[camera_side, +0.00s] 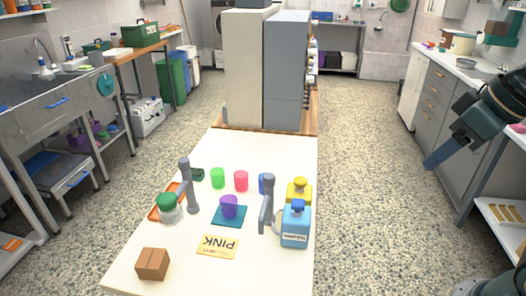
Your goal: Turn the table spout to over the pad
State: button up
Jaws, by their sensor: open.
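Two grey spouts stand on the white table (140,262): a left spout (188,172) and a right spout (268,190). I cannot tell which one the task means. The left spout's arm points toward the front left, near a green-lidded jar. The right spout's arm shows as a short grey piece running down toward the front, beside a blue bottle. My gripper (432,163) is open and empty, high at the right, clear of the table and far from both spouts.
A blue bottle (295,230) and a yellow bottle (299,190) stand at the right edge. The jar (167,209) is on an orange tray.

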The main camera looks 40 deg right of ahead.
jog(key=w+a+r+g, duration=0.1)
jog(key=w+a+r, duration=0.15)
jog(key=w, duration=0.65)
jog(key=n+g, duration=0.3)
jog(key=g, duration=0.1)
send_over(269, 176)
notch_tip(269, 176, down, 8)
jog(key=shift+a+r, duration=0.1)
notch_tip(269, 176, down, 14)
jog(key=shift+r, duration=0.1)
grip_shut()
